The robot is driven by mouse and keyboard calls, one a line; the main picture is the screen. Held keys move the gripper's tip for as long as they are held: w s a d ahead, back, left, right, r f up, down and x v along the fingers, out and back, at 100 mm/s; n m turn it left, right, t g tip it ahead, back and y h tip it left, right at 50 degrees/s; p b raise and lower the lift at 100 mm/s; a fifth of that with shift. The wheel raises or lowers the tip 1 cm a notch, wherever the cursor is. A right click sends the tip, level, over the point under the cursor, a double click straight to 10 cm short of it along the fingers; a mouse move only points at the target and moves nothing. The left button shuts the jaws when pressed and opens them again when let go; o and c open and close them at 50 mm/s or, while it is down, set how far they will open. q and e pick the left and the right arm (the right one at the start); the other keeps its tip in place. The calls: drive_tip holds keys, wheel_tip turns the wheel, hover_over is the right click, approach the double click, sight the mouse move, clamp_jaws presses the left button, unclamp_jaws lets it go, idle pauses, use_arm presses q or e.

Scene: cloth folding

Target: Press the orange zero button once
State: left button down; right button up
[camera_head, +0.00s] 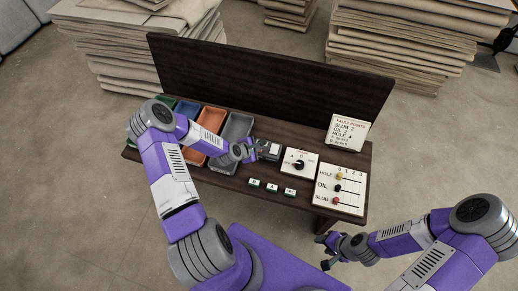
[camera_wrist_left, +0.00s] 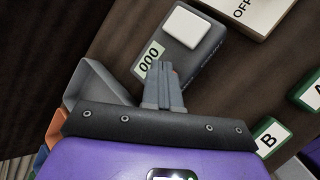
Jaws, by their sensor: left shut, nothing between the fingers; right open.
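A dark counter (camera_head: 269,151) stands on the table, just right of my left gripper (camera_head: 252,151). In the left wrist view the counter (camera_wrist_left: 207,58) has a large white button (camera_wrist_left: 187,27) and a display (camera_wrist_left: 148,58) reading 000. My right gripper (camera_head: 325,251) is open and empty, in front of the table.
Grey (camera_head: 236,128), orange (camera_head: 211,119) and blue (camera_head: 187,111) bins stand left of the counter. A dial box (camera_head: 299,162), a slider board (camera_head: 340,189) and a sign (camera_head: 347,132) stand to the right. Small green-edged blocks (camera_head: 272,187) lie in front. A dark panel (camera_head: 270,85) rises behind.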

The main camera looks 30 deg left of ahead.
use_arm(q)
drive_tip(key=shift+r, duration=0.1)
drive_tip(key=shift+r+p, duration=0.7)
drive_tip(key=shift+r, duration=0.05)
wheel_tip(320, 180, up, 5)
drive_tip(key=p, duration=0.4)
idle(0.3)
idle(0.5)
